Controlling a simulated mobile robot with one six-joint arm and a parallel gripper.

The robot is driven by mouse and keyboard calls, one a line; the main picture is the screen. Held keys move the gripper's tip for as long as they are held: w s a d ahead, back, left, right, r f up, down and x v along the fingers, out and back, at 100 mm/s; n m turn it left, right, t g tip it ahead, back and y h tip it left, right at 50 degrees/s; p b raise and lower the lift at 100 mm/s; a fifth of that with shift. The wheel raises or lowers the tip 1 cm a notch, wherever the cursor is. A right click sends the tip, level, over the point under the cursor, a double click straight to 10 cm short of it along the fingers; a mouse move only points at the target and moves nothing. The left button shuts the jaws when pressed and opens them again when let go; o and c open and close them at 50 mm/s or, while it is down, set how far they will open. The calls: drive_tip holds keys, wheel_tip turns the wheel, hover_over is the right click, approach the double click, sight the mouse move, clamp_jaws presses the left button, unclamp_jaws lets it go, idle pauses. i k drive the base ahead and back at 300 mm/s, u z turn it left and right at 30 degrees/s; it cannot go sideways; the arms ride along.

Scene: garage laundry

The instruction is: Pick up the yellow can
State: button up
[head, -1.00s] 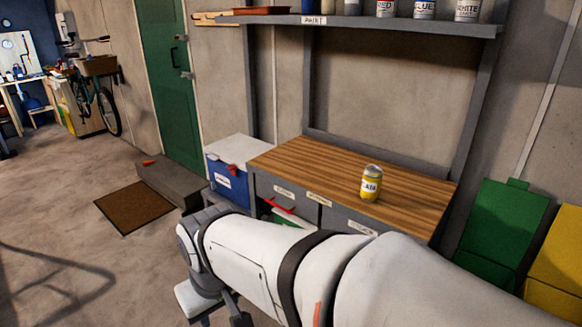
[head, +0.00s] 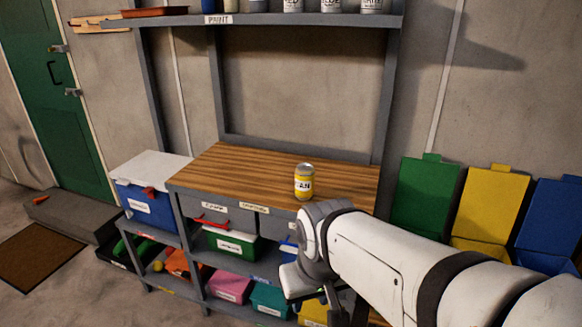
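The yellow can (head: 304,183) stands upright on the wooden top of the workbench (head: 250,168), near its front edge. It has a yellow body, a pale label band and a silvery top. My arm reaches in from the lower right, and its wrist covers part of the bench front just below the can. My gripper (head: 322,302) hangs below the wrist, in front of the bench and lower than the can. It is apart from the can. Its fingertips are small and partly hidden, so its opening is unclear.
A paint shelf (head: 300,20) with several cans hangs above the bench. A blue cooler (head: 150,205) with a white lid stands at left. Lower shelves hold several bins, such as a pink bin (head: 231,286). Green (head: 424,195), yellow and blue bins stand at right. The bench top around the can is clear.

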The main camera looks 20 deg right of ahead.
sight(304, 173)
drive_tip(key=i, duration=1)
drive_tip(key=z, duration=0.05)
